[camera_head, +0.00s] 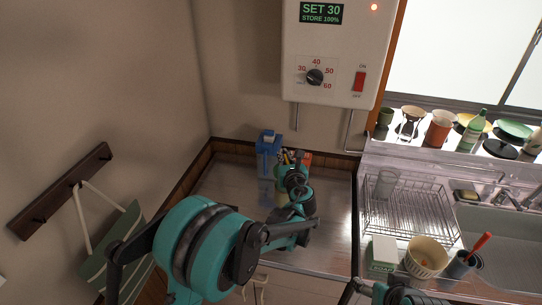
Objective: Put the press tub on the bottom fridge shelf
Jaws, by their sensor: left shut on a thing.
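My left arm reaches in from the bottom and over the metal counter (225,195). My left gripper (286,192) is over the back part of this counter, right of and in front of a blue carton (268,142). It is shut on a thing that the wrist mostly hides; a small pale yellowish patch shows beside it. I cannot tell whether this is the press tub, and I cannot make out the tub anywhere else. The fridge and its bottom shelf are not visible. Part of my right arm shows at the bottom edge; its fingers do not show.
Small coloured items (288,156) stand by the back wall behind my left wrist. A white heater unit (335,50) hangs above. On the right are a wire dish rack (410,205), a sink (500,235), a cream strainer (426,255) and a small box (382,252). The left counter is clear.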

